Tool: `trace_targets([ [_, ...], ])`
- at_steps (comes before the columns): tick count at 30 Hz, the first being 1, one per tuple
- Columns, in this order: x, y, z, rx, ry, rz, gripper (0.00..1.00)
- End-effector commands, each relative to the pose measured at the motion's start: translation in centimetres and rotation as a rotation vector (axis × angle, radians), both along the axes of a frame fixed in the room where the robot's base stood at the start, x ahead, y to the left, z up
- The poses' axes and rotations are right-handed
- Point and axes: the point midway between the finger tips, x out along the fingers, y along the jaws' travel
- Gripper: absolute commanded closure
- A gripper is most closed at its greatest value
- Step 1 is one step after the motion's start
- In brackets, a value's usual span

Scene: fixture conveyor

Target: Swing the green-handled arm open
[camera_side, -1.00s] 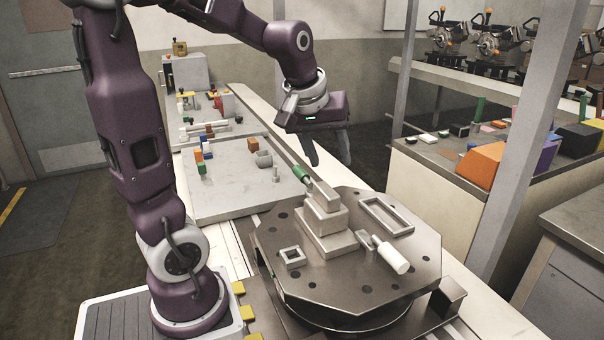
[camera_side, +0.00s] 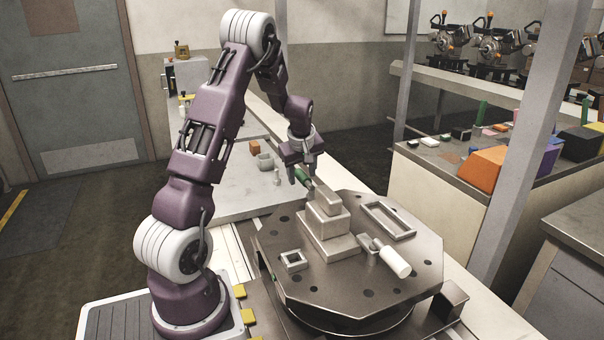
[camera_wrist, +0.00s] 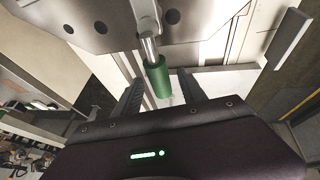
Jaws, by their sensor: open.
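The green handle (camera_side: 302,175) sits at the end of a metal arm (camera_side: 325,196) on top of a stepped grey block (camera_side: 322,222). The block stands on an octagonal metal plate (camera_side: 375,270). In the wrist view the green handle (camera_wrist: 158,80) lies between the two dark fingers of my gripper (camera_wrist: 160,88), with gaps on both sides. My gripper (camera_side: 302,180) is open and points down around the handle in the side view. Its fingers partly hide the handle there.
The plate also bears a white cylinder (camera_side: 395,262), a rectangular frame (camera_side: 388,220) and a small square frame (camera_side: 293,260). A grey slab (camera_side: 228,200) with an orange block (camera_side: 254,146) lies behind. A grey post (camera_side: 520,150) stands at the right.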

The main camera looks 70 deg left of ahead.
Motion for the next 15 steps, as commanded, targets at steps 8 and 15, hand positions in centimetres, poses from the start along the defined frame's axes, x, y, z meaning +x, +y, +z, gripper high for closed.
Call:
trace_targets([
  [8,0.01,-0.05,0.04,0.0,0.0,-0.001,0.95],
  [15,0.02,-0.07,0.05,-0.001,0.001,-0.002,1.0],
])
